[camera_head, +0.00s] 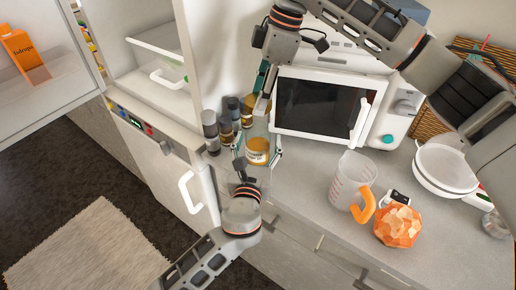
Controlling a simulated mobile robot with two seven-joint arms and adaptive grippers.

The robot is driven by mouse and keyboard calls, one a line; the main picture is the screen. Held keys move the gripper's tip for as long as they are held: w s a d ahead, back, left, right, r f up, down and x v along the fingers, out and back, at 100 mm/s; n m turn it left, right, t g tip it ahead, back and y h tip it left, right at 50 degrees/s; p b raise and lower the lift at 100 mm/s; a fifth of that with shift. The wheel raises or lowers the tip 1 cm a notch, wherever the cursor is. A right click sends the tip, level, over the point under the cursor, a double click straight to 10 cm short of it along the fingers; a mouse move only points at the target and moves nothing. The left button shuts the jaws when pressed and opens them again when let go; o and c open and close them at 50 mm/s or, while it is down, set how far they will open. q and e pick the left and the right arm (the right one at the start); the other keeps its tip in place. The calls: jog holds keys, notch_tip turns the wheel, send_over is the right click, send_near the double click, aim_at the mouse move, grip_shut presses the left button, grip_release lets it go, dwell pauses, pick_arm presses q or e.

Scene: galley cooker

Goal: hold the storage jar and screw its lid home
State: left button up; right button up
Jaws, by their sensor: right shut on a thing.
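The storage jar (257,151), clear with orange-yellow contents or label, stands upright on the counter near its left edge. My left gripper (258,160) comes from below in the picture, with a finger on either side of the jar. Whether these fingers touch the jar is too small to tell. My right gripper (264,100) comes from the upper right and points down over the jar's top. It is shut on what appears to be the lid, mostly hidden by the fingers. I cannot tell how the lid sits on the jar's neck.
Several small dark-topped jars (229,120) stand close left of the jar. A microwave (325,105) is close behind on the right. A measuring jug (350,180), orange faceted object (398,226) and white bowls (446,167) stand further right.

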pick_arm(q)
jog(key=c, duration=1.7)
pick_arm(e)
send_over(260, 122)
jog(key=s, duration=0.2)
jog(key=shift+s+f, duration=0.15)
jog(key=shift+f, duration=2.4)
jog(key=shift+f, duration=0.1)
jog(key=shift+f, duration=0.75)
jog(key=shift+f, duration=0.6)
